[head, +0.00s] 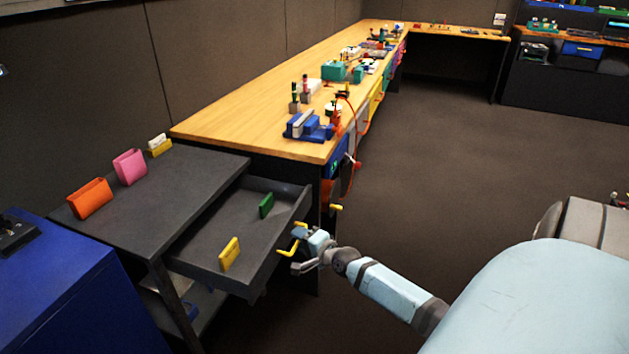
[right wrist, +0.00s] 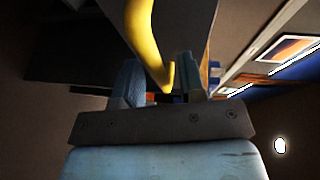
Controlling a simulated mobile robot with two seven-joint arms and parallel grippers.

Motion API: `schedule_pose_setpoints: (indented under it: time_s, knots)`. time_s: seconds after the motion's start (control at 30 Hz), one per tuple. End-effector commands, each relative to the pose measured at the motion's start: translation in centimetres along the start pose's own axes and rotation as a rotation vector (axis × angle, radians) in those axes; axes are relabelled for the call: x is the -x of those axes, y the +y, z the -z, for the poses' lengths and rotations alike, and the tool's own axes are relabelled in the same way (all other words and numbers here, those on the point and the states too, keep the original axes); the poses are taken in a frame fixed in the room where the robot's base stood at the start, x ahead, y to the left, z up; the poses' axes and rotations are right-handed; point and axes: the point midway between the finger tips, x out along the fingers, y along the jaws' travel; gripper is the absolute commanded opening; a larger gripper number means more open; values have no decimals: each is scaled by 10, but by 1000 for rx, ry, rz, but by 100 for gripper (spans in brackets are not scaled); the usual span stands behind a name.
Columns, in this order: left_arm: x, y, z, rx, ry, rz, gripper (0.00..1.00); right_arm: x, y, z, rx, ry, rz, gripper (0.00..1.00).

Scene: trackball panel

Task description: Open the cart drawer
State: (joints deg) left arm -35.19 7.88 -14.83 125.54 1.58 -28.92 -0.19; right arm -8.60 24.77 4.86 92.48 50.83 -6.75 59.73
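The dark grey cart (head: 150,195) stands at the left, and its drawer (head: 205,255) is pulled well out toward the right. A green block (head: 266,205) and a yellow block (head: 229,254) stand in the drawer. A yellow handle (head: 290,248) is on the drawer's front; it also shows in the right wrist view (right wrist: 145,35). My right gripper (head: 299,248) is at this handle. In the right wrist view its fingers (right wrist: 160,85) are apart, with the handle's bent end between them and gaps visible beside it. My left gripper is not in view.
Orange (head: 89,198), pink (head: 129,167) and yellow (head: 159,145) holders stand on the cart top. A blue cabinet (head: 70,290) is at the lower left. A long wooden bench (head: 240,115) with several items runs behind the cart. The floor (head: 460,160) at the right is clear.

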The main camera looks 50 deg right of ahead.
Motion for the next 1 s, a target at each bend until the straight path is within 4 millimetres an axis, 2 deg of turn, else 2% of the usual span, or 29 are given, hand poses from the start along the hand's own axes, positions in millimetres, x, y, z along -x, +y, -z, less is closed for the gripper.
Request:
schedule_pose_setpoints:
  time_s: [0.4,0.53,0.7,1.0]
  knots:
    - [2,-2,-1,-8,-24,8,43,88,0,-1,1,-2,-5,37]
    - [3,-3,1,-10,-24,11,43,110,0,0,1,-2,-3,37]
    - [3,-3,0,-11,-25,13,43,127,0,0,2,-1,-1,37]
    - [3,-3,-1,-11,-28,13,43,132,0,0,0,-1,-1,37]
